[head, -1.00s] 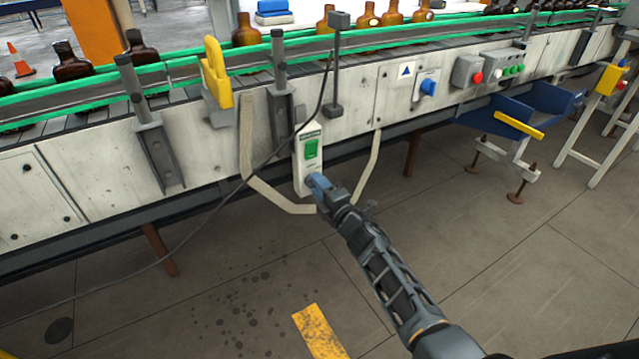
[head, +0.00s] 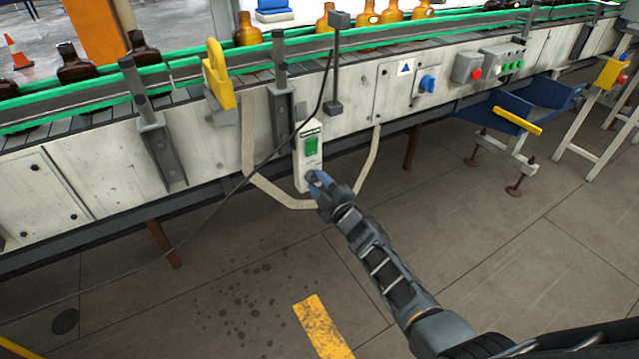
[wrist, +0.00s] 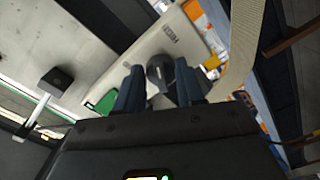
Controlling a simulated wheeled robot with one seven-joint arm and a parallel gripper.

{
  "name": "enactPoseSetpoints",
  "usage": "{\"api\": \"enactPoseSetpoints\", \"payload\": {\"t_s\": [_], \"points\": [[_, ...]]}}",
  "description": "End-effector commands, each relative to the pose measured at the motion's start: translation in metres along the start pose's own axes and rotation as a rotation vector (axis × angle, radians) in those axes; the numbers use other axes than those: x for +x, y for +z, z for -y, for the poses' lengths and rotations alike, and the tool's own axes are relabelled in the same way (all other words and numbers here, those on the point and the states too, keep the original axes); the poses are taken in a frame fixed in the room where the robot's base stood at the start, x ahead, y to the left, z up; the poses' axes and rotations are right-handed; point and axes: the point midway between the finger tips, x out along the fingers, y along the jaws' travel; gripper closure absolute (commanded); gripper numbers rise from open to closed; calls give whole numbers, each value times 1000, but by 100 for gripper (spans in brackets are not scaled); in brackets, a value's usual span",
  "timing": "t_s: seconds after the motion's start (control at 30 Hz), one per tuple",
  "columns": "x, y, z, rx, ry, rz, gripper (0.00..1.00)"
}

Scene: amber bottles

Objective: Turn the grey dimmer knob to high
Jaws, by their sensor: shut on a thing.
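A white control box (head: 298,165) with a green panel (head: 312,146) hangs on the front of the conveyor. My gripper (head: 316,181) is at its lower end and hides the knob in the head view. In the wrist view the dark grey dimmer knob (wrist: 159,70) sits between the two blue-grey fingers of my gripper (wrist: 159,86), which are shut on it. The box face (wrist: 152,42) and a corner of the green panel (wrist: 105,103) show there too.
A black cable (head: 262,163) runs across the conveyor front and down to the left. A pale strap (head: 248,140) loops below the box. Amber bottles (head: 246,31) stand on the conveyor behind green rails. The floor in front is clear.

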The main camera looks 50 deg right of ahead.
Motion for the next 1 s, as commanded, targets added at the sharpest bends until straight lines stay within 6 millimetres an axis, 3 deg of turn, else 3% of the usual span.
{"api": "enactPoseSetpoints", "payload": {"t_s": [0.37,0.4,0.6,0.87,1.0], "points": [[0,1,1,6,-1,3,92],[0,1,1,6,-1,3,59],[0,1,1,5,-1,2,40],[-1,0,0,4,0,1,39],[-12,1,1,5,-2,2,39]]}}
